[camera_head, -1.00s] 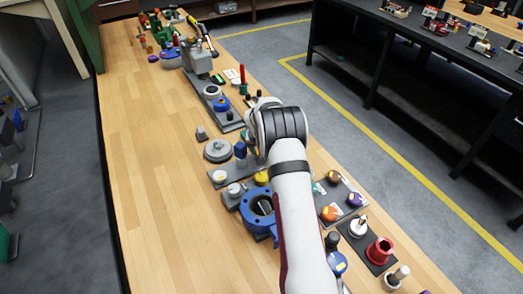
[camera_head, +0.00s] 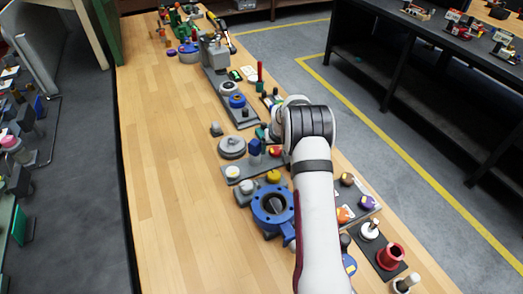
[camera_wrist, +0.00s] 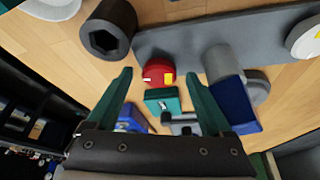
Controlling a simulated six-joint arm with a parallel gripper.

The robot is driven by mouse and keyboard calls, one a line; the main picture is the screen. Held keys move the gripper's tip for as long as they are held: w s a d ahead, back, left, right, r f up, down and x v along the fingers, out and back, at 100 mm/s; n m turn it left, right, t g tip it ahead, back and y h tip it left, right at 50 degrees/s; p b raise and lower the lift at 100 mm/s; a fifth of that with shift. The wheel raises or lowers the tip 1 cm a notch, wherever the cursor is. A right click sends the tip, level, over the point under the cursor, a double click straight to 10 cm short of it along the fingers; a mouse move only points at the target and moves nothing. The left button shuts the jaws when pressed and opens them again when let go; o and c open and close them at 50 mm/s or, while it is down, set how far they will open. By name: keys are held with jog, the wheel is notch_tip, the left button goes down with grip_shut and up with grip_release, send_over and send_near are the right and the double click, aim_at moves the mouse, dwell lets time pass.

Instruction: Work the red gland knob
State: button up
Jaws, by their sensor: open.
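The red knob (camera_wrist: 158,70) is round with a yellow mark and shows in the wrist view between and beyond my fingertips. It seems to sit at the edge of a grey plate (camera_wrist: 150,48). My gripper (camera_wrist: 158,77) is open, with one green finger on each side of the knob's line and nothing held. I cannot tell how far the tips are from the knob. In the head view a small red and yellow piece (camera_head: 275,151), likely the same knob, shows just left of my wrist. My arm hides my fingers' grip area there.
A teal block (camera_wrist: 162,101) and a grey cylinder (camera_wrist: 222,63) with a blue block (camera_wrist: 235,105) are close to the fingers. A dark hex socket (camera_wrist: 108,30) is at upper left. A blue flange (camera_head: 272,205) stands near my arm. The bench's left side (camera_head: 165,190) is clear.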

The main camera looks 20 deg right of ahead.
jog(key=n, duration=0.2)
jog(key=n+y, duration=0.1)
jog(key=n, duration=0.1)
jog(key=n+y, duration=0.1)
jog(key=shift+d+n, duration=0.35)
jog(key=shift+n, duration=0.05)
jog(key=d+v, duration=0.1)
jog(key=v, duration=1.5)
jog(key=s+a+r+m+g, duration=0.1)
jog(key=s+a+r+m, duration=0.1)
jog(key=s+a, duration=0.3)
jog(key=s+a+r+m, duration=0.2)
jog(key=s+a+r, duration=0.2)
jog(key=a, duration=0.7)
jog(key=shift+s+a+g+y, duration=0.3)
jog(key=shift+s+g+y, duration=0.1)
jog(key=shift+s, duration=0.45)
jog(key=w+d+f+t+h, duration=0.2)
jog(key=w+d+f, duration=0.4)
jog(key=w+d, duration=0.55)
jog(key=x, duration=0.5)
jog(key=d+x, duration=0.1)
jog(key=x, duration=0.4)
jog(key=s+d+x, duration=0.1)
jog(key=x, duration=0.4)
jog(key=shift+w+f, duration=0.15)
jog(key=shift+f, duration=0.35)
jog(key=shift+c, duration=0.3)
